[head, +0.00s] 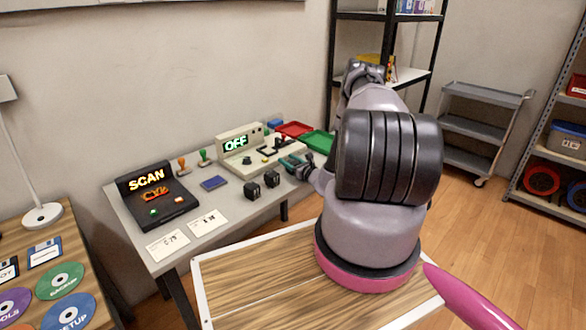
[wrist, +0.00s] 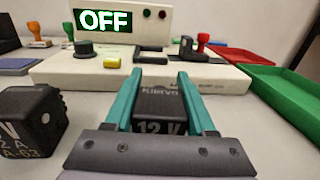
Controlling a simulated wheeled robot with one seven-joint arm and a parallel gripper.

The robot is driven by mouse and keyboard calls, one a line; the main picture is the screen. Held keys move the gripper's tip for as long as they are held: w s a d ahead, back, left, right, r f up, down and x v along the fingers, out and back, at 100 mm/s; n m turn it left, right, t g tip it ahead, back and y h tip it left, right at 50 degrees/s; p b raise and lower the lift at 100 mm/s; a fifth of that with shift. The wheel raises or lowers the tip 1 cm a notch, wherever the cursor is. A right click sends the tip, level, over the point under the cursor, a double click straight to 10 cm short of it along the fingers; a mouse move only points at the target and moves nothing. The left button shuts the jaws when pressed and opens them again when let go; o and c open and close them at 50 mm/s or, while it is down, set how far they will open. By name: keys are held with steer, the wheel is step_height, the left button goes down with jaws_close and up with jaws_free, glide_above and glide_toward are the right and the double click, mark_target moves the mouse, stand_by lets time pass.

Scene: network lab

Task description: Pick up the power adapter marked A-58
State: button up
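In the wrist view, a black power adapter (wrist: 160,108) marked "Klervo" and "12 V" sits between the teal fingers of my gripper (wrist: 160,85). Its lower label is hidden by my gripper. The fingers flank it closely with no clear gap, but contact is not certain. A second black adapter (wrist: 32,122) to the left is marked "A-63". In the head view, my gripper (head: 291,161) is low over the grey table, right of two black adapters (head: 252,190) (head: 271,179). No A-58 marking is readable.
A beige device (head: 240,146) reading "OFF" stands just beyond my gripper. Red (head: 294,129) and green (head: 318,141) trays lie to its right. A black scan unit (head: 158,197), a blue pad (head: 214,183) and two white cards (head: 168,245) (head: 208,222) are to the left.

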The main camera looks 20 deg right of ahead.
jaws_close()
